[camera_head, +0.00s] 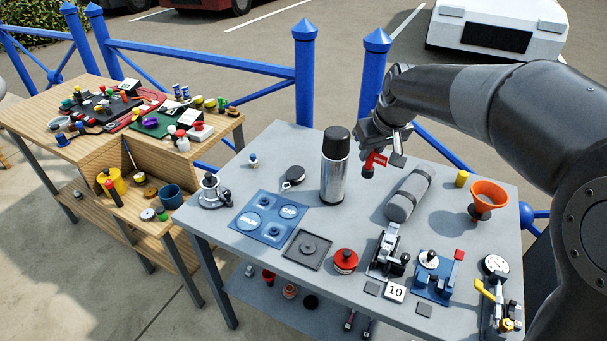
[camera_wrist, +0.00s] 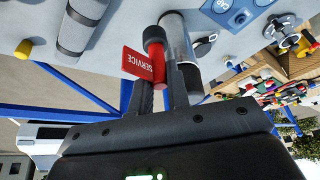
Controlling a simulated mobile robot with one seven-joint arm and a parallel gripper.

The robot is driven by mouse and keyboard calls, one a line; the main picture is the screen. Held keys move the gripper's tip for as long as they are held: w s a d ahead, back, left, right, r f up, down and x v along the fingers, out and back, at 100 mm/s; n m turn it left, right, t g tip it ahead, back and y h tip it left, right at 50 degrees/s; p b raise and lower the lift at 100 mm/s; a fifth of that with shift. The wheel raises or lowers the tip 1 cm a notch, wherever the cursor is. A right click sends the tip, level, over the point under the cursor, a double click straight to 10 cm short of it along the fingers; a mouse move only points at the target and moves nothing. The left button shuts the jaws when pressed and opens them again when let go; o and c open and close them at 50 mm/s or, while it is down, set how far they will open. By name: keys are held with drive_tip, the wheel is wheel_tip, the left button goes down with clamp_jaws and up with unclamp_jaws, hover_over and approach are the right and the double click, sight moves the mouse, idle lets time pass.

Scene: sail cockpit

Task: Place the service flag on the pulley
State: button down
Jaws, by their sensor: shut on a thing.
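The service flag (camera_head: 376,159) is red and hangs at my gripper (camera_head: 373,146) above the back of the grey table. In the wrist view the flag (camera_wrist: 138,64) shows the word SERVICE, and a red and dark round part sits beside it at my fingertips (camera_wrist: 157,82). My gripper is shut on the flag, right of and near the steel flask. A black round piece with a small metal ring (camera_head: 294,174) lies left of the flask and looks like a pulley block, though I cannot be sure that it is the pulley. It also shows in the wrist view (camera_wrist: 204,41).
The tall flask (camera_head: 334,170) stands close left of my gripper; a grey roll (camera_head: 409,195) lies to its right. An orange funnel (camera_head: 487,198) and several fixtures stand along the right and front. A winch-like metal part (camera_head: 210,190) stands at the left.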

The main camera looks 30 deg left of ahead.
wheel_tip(320, 180, up, 5)
drive_tip(key=shift+r, duration=0.15)
drive_tip(key=w+a+r, duration=0.1)
drive_tip(key=w+a, duration=0.2)
drive_tip(key=a, duration=0.4)
drive_tip(key=n, duration=0.3)
hover_over(286, 177)
drive_tip(key=shift+g+y, duration=0.4)
drive_tip(key=shift+f, duration=11.05)
drive_tip(key=shift+f, duration=0.1)
drive_tip(key=c, duration=1.4)
unclamp_jaws()
